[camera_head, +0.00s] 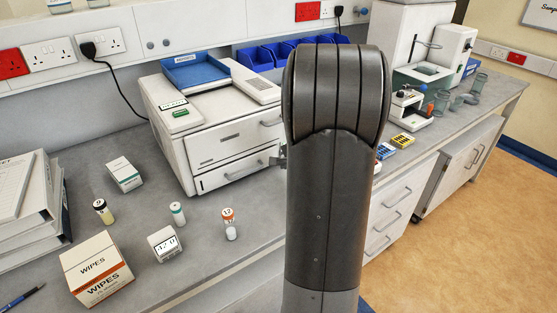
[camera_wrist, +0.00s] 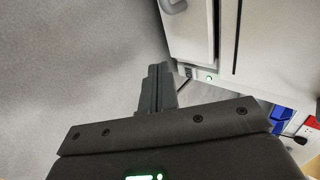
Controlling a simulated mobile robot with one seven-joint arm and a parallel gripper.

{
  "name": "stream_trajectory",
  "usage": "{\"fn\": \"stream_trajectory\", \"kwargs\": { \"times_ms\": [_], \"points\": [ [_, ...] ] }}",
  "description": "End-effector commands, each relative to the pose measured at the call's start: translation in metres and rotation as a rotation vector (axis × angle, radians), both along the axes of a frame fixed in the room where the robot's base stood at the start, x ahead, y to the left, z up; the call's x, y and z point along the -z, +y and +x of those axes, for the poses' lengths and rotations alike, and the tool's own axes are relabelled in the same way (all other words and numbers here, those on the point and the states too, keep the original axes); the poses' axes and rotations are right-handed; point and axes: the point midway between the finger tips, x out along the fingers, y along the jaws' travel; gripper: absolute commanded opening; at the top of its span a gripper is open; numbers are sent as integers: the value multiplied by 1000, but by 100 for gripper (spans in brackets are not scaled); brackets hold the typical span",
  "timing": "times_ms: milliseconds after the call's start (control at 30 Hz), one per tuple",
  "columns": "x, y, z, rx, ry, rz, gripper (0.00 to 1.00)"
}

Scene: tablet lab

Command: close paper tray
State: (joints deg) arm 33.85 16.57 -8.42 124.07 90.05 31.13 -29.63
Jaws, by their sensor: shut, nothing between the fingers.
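A white printer-like machine (camera_head: 190,110) stands on the grey bench, left of my arm. Its front has an upper panel (camera_head: 222,143) and a lower tray front (camera_head: 232,174), each with a handle. I cannot tell from here how far the tray stands out. My gripper (camera_head: 280,156) shows only as a small piece beside the right end of the lower front, mostly hidden by my arm. In the wrist view my gripper (camera_wrist: 157,72) has its fingers together and empty over grey surface. A white panel with a handle (camera_wrist: 188,35) is just right of the fingertips; contact is unclear.
Left of the machine are a wipes box (camera_head: 95,270), a small white timer (camera_head: 165,245), several small bottles and a carton (camera_head: 124,174). Binders (camera_head: 30,205) lie at far left. Blue bins (camera_head: 255,58) stand behind. Lab instruments (camera_head: 425,75) occupy the right.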

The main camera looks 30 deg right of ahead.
Motion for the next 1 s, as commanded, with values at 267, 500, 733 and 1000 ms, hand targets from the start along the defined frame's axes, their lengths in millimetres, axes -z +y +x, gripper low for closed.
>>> {"fn": "stream_trajectory", "kwargs": {
  "times_ms": [267,500,733,1000],
  "points": [
    [-38,-1,-38,1,-4,-4,0],
    [-57,-1,-60,0,-2,-3,0],
    [-61,0,-66,1,0,-1,0],
    [-72,24,-63,-74,3,-24,0]
  ]
}}
